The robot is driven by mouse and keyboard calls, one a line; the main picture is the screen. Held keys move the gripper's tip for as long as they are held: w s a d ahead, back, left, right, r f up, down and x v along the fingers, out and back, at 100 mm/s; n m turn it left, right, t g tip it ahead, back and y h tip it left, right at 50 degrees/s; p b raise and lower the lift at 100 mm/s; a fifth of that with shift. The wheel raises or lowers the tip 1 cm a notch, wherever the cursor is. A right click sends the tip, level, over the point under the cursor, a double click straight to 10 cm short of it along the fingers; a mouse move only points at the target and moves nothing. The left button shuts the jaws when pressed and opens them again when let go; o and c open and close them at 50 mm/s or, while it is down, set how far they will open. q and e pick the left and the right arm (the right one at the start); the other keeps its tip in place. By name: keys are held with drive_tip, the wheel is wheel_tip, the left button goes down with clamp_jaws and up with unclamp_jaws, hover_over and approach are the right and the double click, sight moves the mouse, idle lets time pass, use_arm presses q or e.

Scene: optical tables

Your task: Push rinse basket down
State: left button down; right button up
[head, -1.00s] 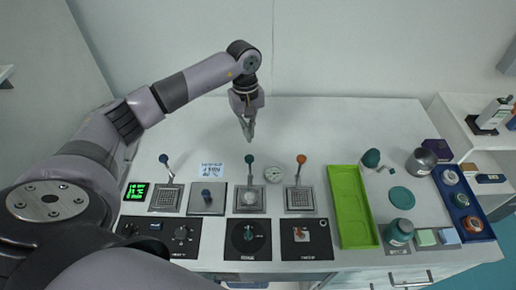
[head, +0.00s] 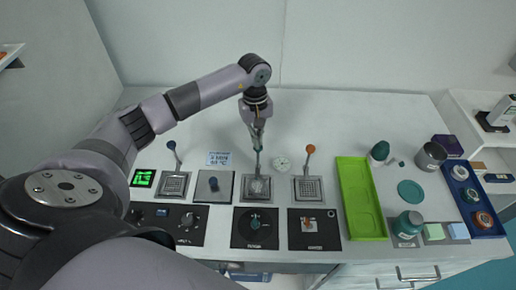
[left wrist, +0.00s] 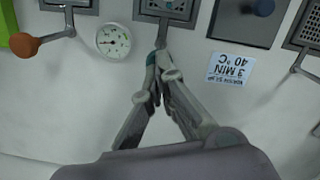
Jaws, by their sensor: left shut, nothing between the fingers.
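Three square baths with gridded baskets and knobbed levers stand in a row in the head view. The left basket (head: 173,185) has a blue-knobbed lever (head: 143,144), the middle basket (head: 257,189) a green-knobbed lever, and the right basket (head: 308,190) an orange-knobbed lever (head: 310,149). My left gripper (head: 257,142) is shut and empty, pointing down at the top of the middle lever. In the left wrist view its fingertips (left wrist: 160,84) overlap the green knob (left wrist: 152,60) and partly hide it. I cannot tell whether they touch. My right gripper is out of view.
A round gauge (head: 282,164) lies right of the middle lever. A label card (head: 219,158) reads 3 MIN 40 °C. A lidded plate (head: 212,187) sits left of the middle basket. A green tray (head: 360,205) stands right. The bench behind is clear.

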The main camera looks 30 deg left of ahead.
sight(257, 151)
use_arm(q)
drive_tip(key=shift+f, duration=0.1)
drive_tip(key=shift+f+b, duration=0.35)
drive_tip(key=shift+b, duration=0.05)
wheel_tip(257, 151, down, 6)
drive_tip(key=b, duration=0.5)
drive_tip(key=shift+r, duration=0.45)
drive_tip(key=shift+w+a+r+b, duration=0.25)
drive_tip(key=shift+w+a+b, duration=0.5)
drive_tip(key=shift+a+b, duration=0.25)
drive_tip(key=shift+w+a+r, duration=0.15)
drive_tip(key=shift+a+r, duration=0.05)
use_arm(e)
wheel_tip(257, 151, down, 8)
use_arm(q)
drive_tip(key=shift+r, duration=0.1)
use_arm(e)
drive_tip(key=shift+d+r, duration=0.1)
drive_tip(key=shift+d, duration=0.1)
